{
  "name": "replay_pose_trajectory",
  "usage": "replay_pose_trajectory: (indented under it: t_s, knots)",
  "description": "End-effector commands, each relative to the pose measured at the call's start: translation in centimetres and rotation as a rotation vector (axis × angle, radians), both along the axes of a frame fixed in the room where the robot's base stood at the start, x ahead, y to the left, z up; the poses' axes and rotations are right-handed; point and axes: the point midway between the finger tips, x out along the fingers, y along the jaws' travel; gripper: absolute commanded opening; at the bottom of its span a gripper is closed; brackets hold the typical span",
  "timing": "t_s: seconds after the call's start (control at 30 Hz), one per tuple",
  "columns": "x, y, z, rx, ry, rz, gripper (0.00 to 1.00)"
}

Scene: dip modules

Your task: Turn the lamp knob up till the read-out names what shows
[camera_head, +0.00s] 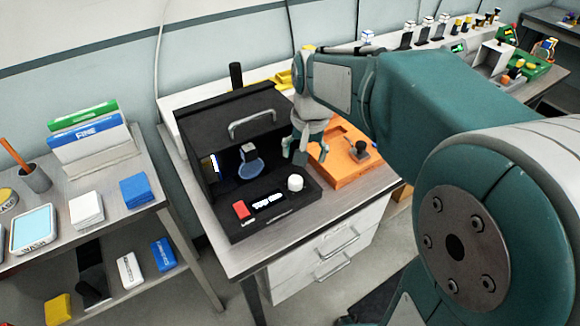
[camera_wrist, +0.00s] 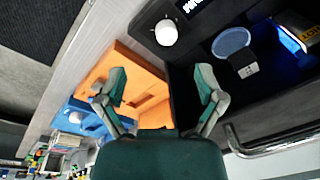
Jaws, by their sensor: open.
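The lamp knob (camera_head: 295,183) is white and round, on the right of the black box's front panel; it also shows in the wrist view (camera_wrist: 166,33). The read-out (camera_head: 268,201) is a small lit display left of the knob, its text too small to read. The black box (camera_head: 205,128) has an open front, with a blue round dish (camera_head: 250,168) and a small white block inside. A bright blue-white light (camera_wrist: 293,40) glows at its inner side. My gripper (camera_head: 300,152) is open and empty, above and behind the knob and apart from it.
A red switch (camera_head: 241,209) sits left of the read-out. An orange tray (camera_head: 340,178) with a dark-handled tool stands right of the box. A metal handle (camera_head: 252,124) juts from the box's lid. A side table (camera_head: 110,215) with colored blocks is at left.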

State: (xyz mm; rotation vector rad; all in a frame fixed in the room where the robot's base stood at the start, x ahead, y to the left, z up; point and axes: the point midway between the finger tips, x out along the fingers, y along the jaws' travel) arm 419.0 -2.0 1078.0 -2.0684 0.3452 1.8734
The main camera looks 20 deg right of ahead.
Motion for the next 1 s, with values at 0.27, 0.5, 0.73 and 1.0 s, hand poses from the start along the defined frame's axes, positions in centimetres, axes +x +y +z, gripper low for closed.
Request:
replay_pose_trajectory:
  t_s: [0.27, 0.5, 0.73, 1.0]
  knots:
    - [3.3, -0.1, -2.5, 0.016, 0.081, -0.078, 0.87]
    - [3.5, 0.0, -4.2, 0.016, 0.089, -0.083, 0.87]
    - [3.5, 0.2, -8.4, 0.016, 0.088, -0.082, 0.87]
    - [3.7, 0.4, -12.5, 0.017, 0.085, -0.082, 0.87]
